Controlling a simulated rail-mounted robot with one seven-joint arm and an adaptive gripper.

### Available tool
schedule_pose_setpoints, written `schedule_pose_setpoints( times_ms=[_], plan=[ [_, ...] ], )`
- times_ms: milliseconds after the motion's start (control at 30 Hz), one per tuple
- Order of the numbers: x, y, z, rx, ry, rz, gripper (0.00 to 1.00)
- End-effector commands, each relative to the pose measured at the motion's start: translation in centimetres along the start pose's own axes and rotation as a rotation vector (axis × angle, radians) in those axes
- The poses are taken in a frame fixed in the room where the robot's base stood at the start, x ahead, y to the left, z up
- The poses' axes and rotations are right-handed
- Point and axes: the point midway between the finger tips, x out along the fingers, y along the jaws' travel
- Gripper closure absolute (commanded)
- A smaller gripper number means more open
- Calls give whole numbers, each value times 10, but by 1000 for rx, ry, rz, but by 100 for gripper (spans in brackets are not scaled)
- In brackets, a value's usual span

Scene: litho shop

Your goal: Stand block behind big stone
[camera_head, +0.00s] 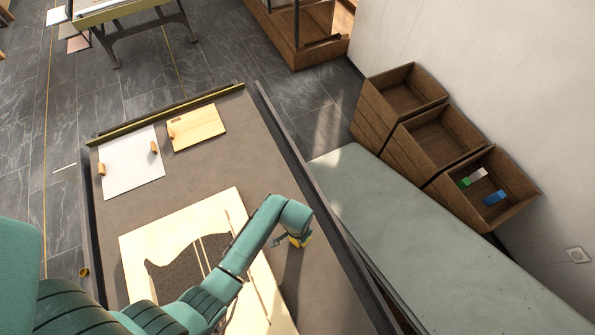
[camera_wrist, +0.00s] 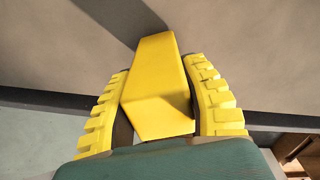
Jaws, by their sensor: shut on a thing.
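A yellow block (camera_wrist: 157,85) with flat, angled faces sits between the ridged yellow fingers of my gripper (camera_wrist: 160,108) in the wrist view. My gripper is shut on it. In the head view my gripper (camera_head: 299,240) hangs over the grey table bed, just right of the big stone, near the raised right edge. There the block is too small to tell from the yellow fingers. The big stone (camera_head: 255,255) is a large cream slab with a dark printed shape, lying flat on the bed. My arm hides part of it.
A smaller cream slab (camera_head: 205,132) and a white sheet (camera_head: 130,172) lie at the far end, with small wooden pieces on them. A dark rail (camera_head: 325,205) bounds the bed's right side. Beyond it are a grey-green bench (camera_head: 420,230) and wooden bins (camera_head: 440,140).

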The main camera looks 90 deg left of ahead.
Motion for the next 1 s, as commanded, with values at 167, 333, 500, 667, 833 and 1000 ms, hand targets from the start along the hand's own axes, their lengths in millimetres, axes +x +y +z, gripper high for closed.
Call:
schedule_pose_setpoints(
  times_ms=[167, 333, 500, 667, 833, 1000],
  plan=[
    [-1, 0, -1, 0, 1, 0, 94],
    [2, 0, 0, 0, 0, 0, 46],
    [2, 0, 0, 0, 0, 0, 31],
    [2, 0, 0, 0, 0, 0, 31],
    [-12, 0, 0, 0, 1, 0, 31],
    [-53, 0, -1, 0, 4, -1, 31]
  ],
)
